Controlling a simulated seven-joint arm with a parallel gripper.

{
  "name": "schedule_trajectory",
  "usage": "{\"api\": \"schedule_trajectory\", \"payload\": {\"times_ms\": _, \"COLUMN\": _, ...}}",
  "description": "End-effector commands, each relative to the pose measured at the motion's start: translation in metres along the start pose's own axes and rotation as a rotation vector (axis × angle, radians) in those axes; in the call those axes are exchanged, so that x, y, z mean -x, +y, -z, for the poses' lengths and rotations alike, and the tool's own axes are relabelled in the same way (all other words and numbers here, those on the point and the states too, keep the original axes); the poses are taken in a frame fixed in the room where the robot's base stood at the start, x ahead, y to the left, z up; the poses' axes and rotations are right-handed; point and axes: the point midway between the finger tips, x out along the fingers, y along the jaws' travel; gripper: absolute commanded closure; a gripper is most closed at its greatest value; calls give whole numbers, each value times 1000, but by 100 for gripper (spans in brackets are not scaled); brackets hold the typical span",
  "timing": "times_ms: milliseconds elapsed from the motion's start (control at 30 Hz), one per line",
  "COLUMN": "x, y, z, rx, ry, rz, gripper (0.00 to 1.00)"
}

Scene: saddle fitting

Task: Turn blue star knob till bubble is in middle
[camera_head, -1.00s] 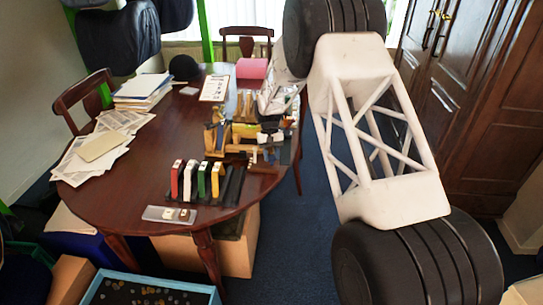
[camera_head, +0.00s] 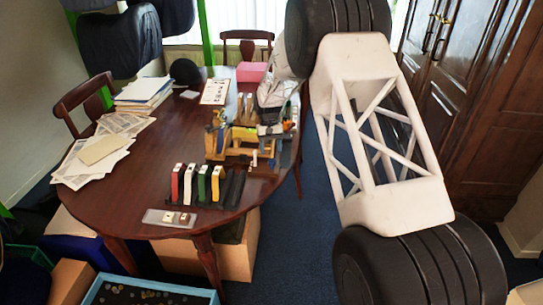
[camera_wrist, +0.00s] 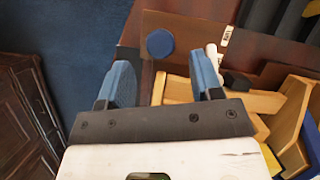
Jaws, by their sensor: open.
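In the wrist view a blue knob (camera_wrist: 160,43) with a roundish, faceted outline sits on a brown wooden part, beyond my fingertips. My gripper (camera_wrist: 163,80) is open and empty, with one blue-padded finger to the left and one to the right of the knob's line. The knob is apart from both fingers. A small white piece with dark marks (camera_wrist: 227,36) lies right of the knob; I cannot make out a bubble on it. In the head view my gripper is over the wooden fixture (camera_head: 240,142) at the table's right side, its fingers hard to make out.
Wooden blocks (camera_wrist: 290,125) crowd the right of the wrist view, close to the right finger. Coloured upright blocks (camera_head: 202,183) and a small tray (camera_head: 157,216) stand at the table's front. Papers (camera_head: 95,155) lie left. The table's middle (camera_head: 165,135) is clear.

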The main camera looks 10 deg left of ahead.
Motion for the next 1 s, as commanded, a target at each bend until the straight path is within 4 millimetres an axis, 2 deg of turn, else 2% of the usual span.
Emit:
{"api": "schedule_trajectory", "payload": {"times_ms": 100, "x": 16, "y": 0, "z": 0, "rx": 0, "ry": 1, "rz": 0, "gripper": 40}}
{"api": "schedule_trajectory", "payload": {"times_ms": 300, "x": 30, "y": 0, "z": 0, "rx": 0, "ry": 0, "rz": 0, "gripper": 40}}
{"api": "schedule_trajectory", "payload": {"times_ms": 1000, "x": 34, "y": 0, "z": 0, "rx": 0, "ry": 0, "rz": 0, "gripper": 40}}
